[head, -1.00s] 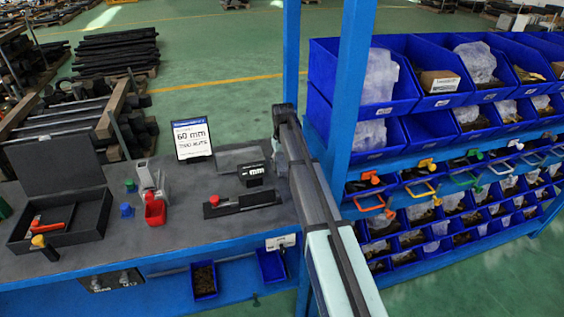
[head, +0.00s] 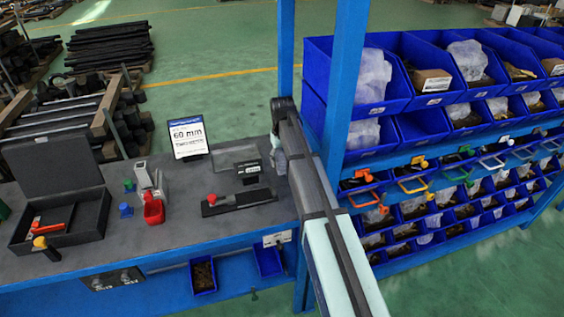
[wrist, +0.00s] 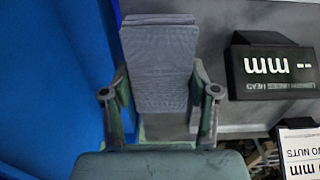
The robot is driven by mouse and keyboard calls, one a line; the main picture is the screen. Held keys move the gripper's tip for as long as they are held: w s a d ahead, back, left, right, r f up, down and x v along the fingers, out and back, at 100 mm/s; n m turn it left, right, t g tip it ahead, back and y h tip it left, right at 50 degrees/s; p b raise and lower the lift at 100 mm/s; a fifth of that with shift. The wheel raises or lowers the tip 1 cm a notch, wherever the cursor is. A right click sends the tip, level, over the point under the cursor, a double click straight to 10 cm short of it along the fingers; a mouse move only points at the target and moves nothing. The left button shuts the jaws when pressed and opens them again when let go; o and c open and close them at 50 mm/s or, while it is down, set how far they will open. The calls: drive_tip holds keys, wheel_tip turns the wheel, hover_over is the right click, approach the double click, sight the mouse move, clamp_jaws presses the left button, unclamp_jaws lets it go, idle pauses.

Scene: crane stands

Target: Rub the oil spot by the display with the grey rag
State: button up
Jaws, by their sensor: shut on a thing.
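My gripper (wrist: 160,105) is shut on the grey rag (wrist: 160,65), a folded ribbed cloth between its two fingers in the wrist view. The rag is over the grey bench top, between a blue post and the display; I cannot tell whether it touches the surface. The display (wrist: 272,68) is a black box with white "-- mm" and "HEAD" lettering, right of the rag and apart from it. In the head view the display (head: 247,168) stands left of my arm, which largely hides gripper and rag. I cannot make out the oil spot.
A blue upright (wrist: 50,80) is close beside my gripper. On the bench are a "60 mm" sign (head: 187,138), a dark gauge with a red knob (head: 240,201), a red cup (head: 153,210) and an open black case (head: 60,205). Blue bins (head: 385,125) fill the rack at right.

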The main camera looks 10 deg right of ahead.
drive_tip(key=shift+r+p, duration=0.75)
drive_tip(key=shift+r, duration=1)
drive_tip(key=shift+f, duration=0.15)
